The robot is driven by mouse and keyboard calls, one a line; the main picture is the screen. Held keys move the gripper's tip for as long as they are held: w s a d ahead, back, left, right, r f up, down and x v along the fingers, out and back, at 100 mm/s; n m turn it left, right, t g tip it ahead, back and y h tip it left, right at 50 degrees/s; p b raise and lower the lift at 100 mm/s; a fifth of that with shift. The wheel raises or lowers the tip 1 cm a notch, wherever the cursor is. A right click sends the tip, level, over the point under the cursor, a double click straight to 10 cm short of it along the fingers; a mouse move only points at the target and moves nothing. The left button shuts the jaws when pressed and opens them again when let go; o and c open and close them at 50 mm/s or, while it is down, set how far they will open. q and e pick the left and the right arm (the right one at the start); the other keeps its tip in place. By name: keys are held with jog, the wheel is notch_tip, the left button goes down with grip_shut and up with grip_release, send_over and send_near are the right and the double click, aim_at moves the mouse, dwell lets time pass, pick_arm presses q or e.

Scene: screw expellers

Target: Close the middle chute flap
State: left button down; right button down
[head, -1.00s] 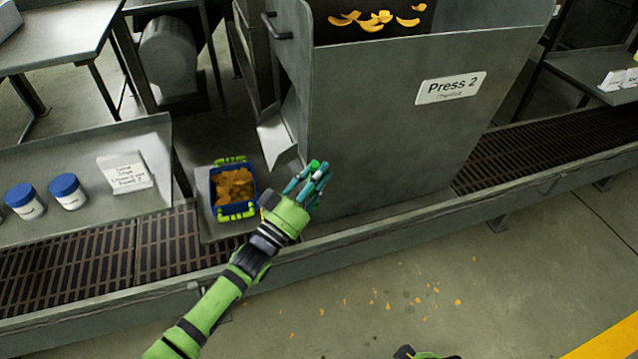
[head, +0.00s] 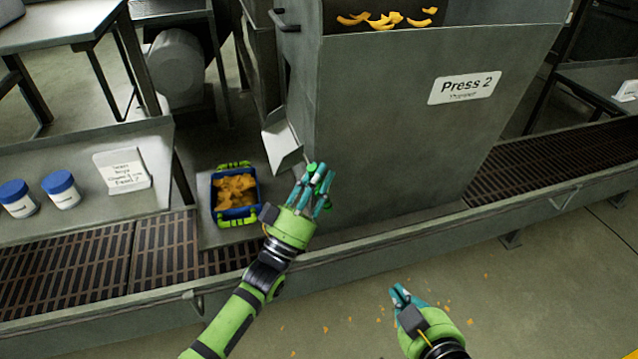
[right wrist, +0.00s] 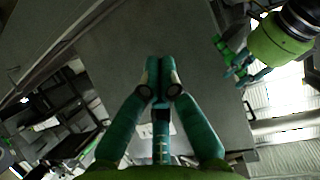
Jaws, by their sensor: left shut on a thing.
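The chute flap (head: 281,143) is a pale grey metal plate at the lower left corner of the Press 2 housing (head: 400,130). It sticks out at a slant above the blue crate. My left gripper (head: 318,172) is just right of and below the flap, in front of the press's side. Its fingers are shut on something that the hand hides. I cannot tell whether they touch the flap. My right gripper (head: 399,292) is low in the head view, away from the press. In the right wrist view its fingertips (right wrist: 160,68) are together and empty.
A blue crate with green handles (head: 236,216) holds orange peels below the flap. Two white jars with blue lids (head: 61,189) and a white sign (head: 122,171) stand on the left table. A grated trough with a metal rim (head: 400,225) runs along the front.

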pick_arm(q)
jog(key=shift+a+f+n+t+b, duration=0.1)
jog(key=shift+f+n+t+b, duration=0.05)
jog(key=shift+n+t+b, duration=0.5)
jog(key=shift+s+a+n+t+y+b, duration=0.1)
jog(key=shift+a+n+t+y+b, duration=0.05)
jog(key=shift+n+t+y+b, duration=0.5)
pick_arm(e)
jog(key=s+a+r+n+t+y, duration=0.1)
jog(key=r+t+y, duration=0.1)
jog(key=r, duration=0.4)
jog(key=a+r+t+y, duration=0.2)
jog(key=r+t, duration=0.2)
jog(key=r, duration=0.2)
jog(key=s+a+r+n+t+y, duration=0.1)
jog(key=a+r+t+y, duration=0.1)
jog(key=r, duration=0.5)
jog(key=shift+s+n+t+y, duration=0.35)
jog(key=shift+t+y, duration=0.15)
jog(key=shift+t, duration=0.6)
pick_arm(q)
jog(key=c, duration=0.9)
grip_release()
jog(key=shift+c, duration=0.2)
jog(key=v, duration=1.2)
jog(key=shift+a, duration=0.1)
